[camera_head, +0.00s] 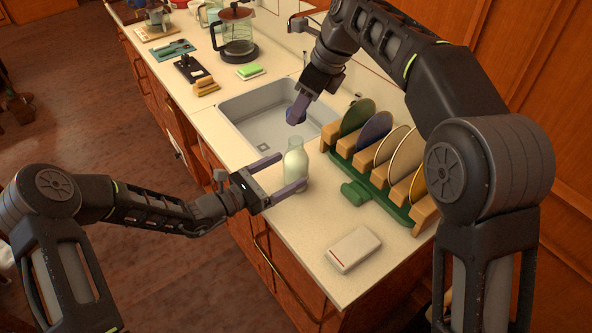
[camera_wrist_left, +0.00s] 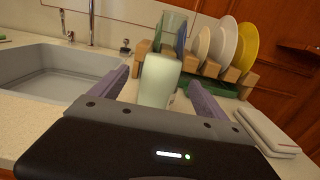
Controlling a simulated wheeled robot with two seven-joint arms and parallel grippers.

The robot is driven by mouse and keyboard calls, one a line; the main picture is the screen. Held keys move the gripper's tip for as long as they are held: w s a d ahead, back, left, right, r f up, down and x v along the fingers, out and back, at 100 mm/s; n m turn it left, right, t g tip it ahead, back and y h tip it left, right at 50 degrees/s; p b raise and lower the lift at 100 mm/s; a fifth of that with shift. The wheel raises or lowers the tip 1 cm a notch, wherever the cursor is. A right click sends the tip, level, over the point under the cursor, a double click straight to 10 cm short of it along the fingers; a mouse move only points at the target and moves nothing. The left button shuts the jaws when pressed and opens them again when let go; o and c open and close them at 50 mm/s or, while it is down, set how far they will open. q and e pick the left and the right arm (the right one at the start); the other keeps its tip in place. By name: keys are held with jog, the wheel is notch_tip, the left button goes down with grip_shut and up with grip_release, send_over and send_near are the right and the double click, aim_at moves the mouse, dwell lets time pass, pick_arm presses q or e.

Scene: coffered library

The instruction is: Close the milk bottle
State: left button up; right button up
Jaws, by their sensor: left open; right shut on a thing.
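The milk bottle (camera_head: 296,168) stands upright on the counter beside the sink's front corner, with pale milk inside and a clear upper part. No cap shows on its top. My left gripper (camera_head: 292,170) is open, with one finger on each side of the bottle; contact is not clear. The bottle also shows between the fingers in the left wrist view (camera_wrist_left: 158,82). My right gripper (camera_head: 296,114) is above and behind the bottle, over the sink. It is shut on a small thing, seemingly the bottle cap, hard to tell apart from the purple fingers.
A green and wood rack (camera_head: 343,158) with several plates stands right of the bottle. A white box (camera_head: 354,249) lies on the counter in front. The sink (camera_head: 258,110) is behind. A glass coffee pot (camera_head: 236,36) and sponge (camera_head: 249,71) are farther back.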

aim_at(297, 165)
pick_arm(q)
jog(key=shift+x, duration=2.1)
grip_shut()
